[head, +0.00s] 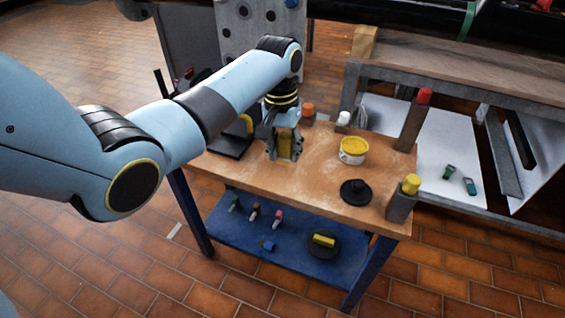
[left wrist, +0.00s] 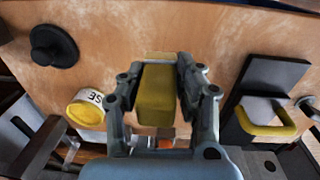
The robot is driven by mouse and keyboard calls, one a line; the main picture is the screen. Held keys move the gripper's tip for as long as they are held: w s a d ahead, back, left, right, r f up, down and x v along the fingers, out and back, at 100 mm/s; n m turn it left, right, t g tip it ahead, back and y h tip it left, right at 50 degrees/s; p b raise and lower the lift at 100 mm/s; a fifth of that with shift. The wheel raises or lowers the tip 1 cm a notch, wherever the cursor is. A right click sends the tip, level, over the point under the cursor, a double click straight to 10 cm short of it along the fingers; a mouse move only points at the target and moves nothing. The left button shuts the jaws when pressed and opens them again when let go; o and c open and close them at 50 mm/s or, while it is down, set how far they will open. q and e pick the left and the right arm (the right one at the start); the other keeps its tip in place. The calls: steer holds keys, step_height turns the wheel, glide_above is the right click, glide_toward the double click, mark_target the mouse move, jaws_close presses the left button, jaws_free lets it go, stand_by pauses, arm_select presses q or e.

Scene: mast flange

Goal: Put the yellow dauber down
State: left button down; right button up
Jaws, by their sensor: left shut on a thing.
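My left gripper (head: 284,150) is shut on a yellow block-shaped thing, which I take to be the yellow dauber (head: 287,145). The left wrist view shows the dauber (left wrist: 157,96) between the two fingers of the left gripper (left wrist: 158,85). It is over the wooden tabletop (head: 310,178), left of a yellow-topped white tub (head: 353,152). I cannot tell whether its lower end touches the wood. My right gripper is not in view.
A black knobbed disc (head: 355,192) lies near the front right. A grey block with a yellow top (head: 402,203) stands at the right corner. A black stand with a yellow handle (left wrist: 270,88) is on the other side. Bare wood lies between the gripper and the disc.

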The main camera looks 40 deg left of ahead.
mark_target(280, 164)
arm_select(q)
steer(key=shift+s+a+f, duration=0.15)
steer(key=shift+s+f, duration=0.25)
steer(key=shift+s, duration=0.25)
step_height(280, 164, down, 4)
steer(key=shift+f+b, duration=0.1)
steer(key=shift+b, duration=0.55)
steer(key=c, duration=0.9)
jaws_free()
steer(key=r+p, duration=0.1)
steer(key=r, duration=0.3)
steer(key=r+p, duration=0.1)
steer(key=r, duration=0.3)
steer(key=r+p, duration=0.1)
steer(key=r, duration=0.3)
steer(key=shift+s+a+r, duration=0.1)
steer(key=shift+s+a, duration=0.05)
steer(key=shift+a, duration=0.2)
